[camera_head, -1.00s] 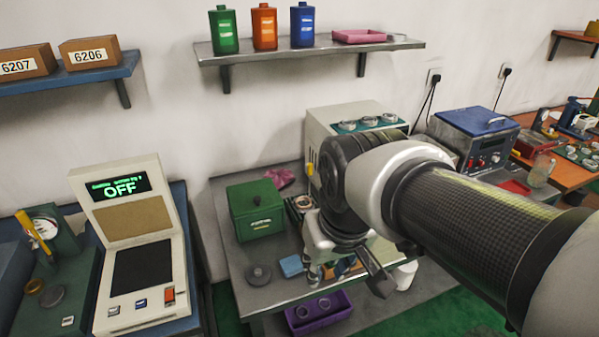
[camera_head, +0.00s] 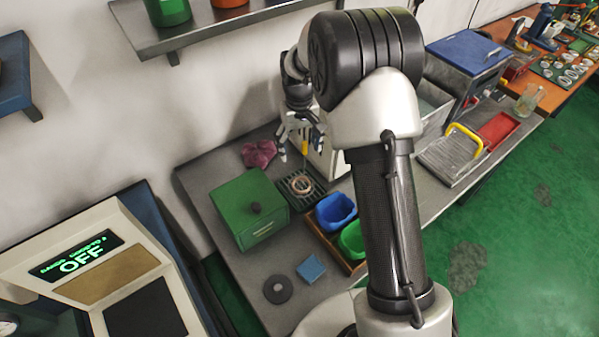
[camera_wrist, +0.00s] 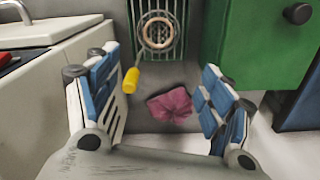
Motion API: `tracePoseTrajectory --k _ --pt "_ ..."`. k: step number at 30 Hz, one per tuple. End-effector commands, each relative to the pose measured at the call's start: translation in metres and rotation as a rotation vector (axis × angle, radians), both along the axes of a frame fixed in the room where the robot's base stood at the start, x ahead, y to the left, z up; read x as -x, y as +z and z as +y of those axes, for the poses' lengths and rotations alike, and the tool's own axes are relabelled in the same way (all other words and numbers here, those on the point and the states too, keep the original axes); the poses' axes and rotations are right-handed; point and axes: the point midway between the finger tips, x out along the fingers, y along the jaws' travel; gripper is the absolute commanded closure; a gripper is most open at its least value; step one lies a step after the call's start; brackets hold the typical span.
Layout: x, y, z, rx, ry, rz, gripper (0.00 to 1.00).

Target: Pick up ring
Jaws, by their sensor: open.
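A copper-coloured ring (camera_head: 301,193) lies flat on a dark slotted green rack (camera_head: 313,199) on the grey bench, right of the green box. In the wrist view the ring (camera_wrist: 147,32) is at the top middle, on the slotted rack (camera_wrist: 172,68). My gripper (camera_wrist: 158,64) is open and empty, its blue-and-white fingers spread wide, with the ring beyond the fingertips. In the head view my gripper (camera_head: 293,153) is above the bench behind the rack, partly hidden by my arm.
A yellow-handled tool (camera_wrist: 131,80) shows between my fingers, near the white machine (camera_wrist: 40,75). A pink cloth (camera_wrist: 170,105) lies behind the rack. The green box (camera_head: 249,206) stands beside it. Blue (camera_head: 335,210) and green (camera_head: 351,238) bins are in front.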

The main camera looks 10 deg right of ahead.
Motion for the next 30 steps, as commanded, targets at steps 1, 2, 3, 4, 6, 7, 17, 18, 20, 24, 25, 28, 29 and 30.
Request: tracePoseTrajectory --k 1,2,3,4,6,7,17,18,20,24,25,28,29,30 --pt "0.001 -0.012 0.0 0.0 0.0 0.004 0.26" --pt "0.002 -0.018 0.0 0.0 0.0 0.005 0.26" --pt "0.002 -0.027 0.0 0.0 0.0 0.006 0.26" --pt "0.002 -0.034 0.0 0.0 0.0 0.005 0.26" --pt "0.002 -0.05 0.0 0.0 -0.001 0.006 0.26" --pt "0.002 -0.057 0.0 0.0 -0.001 0.005 0.26" --pt "0.002 -0.11 -0.001 0.0 -0.001 0.003 0.26" --pt "0.002 -0.112 -0.001 0.0 -0.001 0.002 0.26" --pt "0.001 -0.114 -0.001 0.0 -0.001 0.001 0.26" --pt "0.002 -0.122 -0.002 0.0 -0.001 0.001 0.26" --pt "0.002 -0.126 -0.002 0.0 -0.001 0.002 0.26" --pt "0.003 -0.142 -0.004 0.0 -0.002 0.004 0.26" --pt "0.004 -0.147 -0.005 0.0 -0.002 0.004 0.26" --pt "0.003 -0.153 -0.005 -0.001 -0.002 0.003 0.26"
